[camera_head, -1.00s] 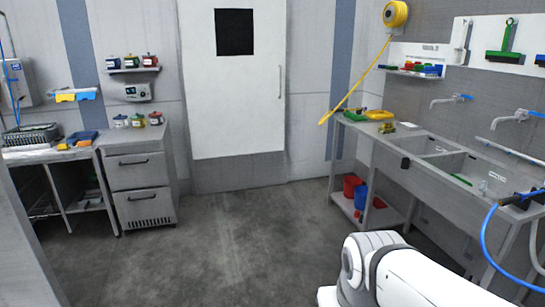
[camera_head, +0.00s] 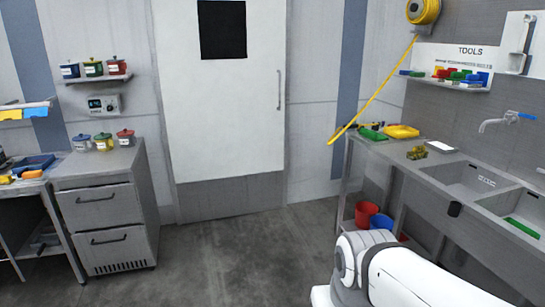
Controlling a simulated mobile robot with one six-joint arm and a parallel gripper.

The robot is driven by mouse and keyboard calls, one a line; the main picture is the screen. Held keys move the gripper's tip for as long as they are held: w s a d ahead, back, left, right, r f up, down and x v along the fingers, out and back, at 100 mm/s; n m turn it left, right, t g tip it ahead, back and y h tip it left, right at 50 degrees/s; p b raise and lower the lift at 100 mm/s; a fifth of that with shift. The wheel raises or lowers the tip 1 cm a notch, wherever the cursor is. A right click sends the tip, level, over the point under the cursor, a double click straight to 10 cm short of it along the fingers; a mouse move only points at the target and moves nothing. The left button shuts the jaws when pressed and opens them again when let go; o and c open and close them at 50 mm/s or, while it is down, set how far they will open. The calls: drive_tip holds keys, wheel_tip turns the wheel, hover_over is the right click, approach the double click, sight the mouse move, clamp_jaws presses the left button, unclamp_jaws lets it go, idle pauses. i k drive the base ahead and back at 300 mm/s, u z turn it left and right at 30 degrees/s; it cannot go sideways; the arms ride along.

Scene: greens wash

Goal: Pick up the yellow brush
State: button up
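I cannot tell for certain which yellow thing is the yellow brush. A small yellow item (camera_head: 451,74) sits among red, green and blue ones on the wall shelf marked TOOLS. A larger flat yellow object (camera_head: 402,131) lies on the far end of the sink counter, beside a green one (camera_head: 373,134). Another small yellow-orange item (camera_head: 32,174) lies on the left table. My white arm shows at the lower right, but my gripper is out of view.
The steel sink counter (camera_head: 440,158) runs along the right wall, with a red bucket (camera_head: 366,213) and a blue bucket (camera_head: 381,222) below. A drawer cabinet (camera_head: 100,200) stands at the left. The floor (camera_head: 240,255) between is clear. A yellow hose (camera_head: 375,90) hangs from its reel.

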sight(418, 152)
drive_tip(key=z, duration=0.25)
drive_tip(key=i, duration=1.65)
drive_tip(key=z, duration=0.75)
drive_tip(key=i, duration=2)
drive_tip(key=z, duration=0.5)
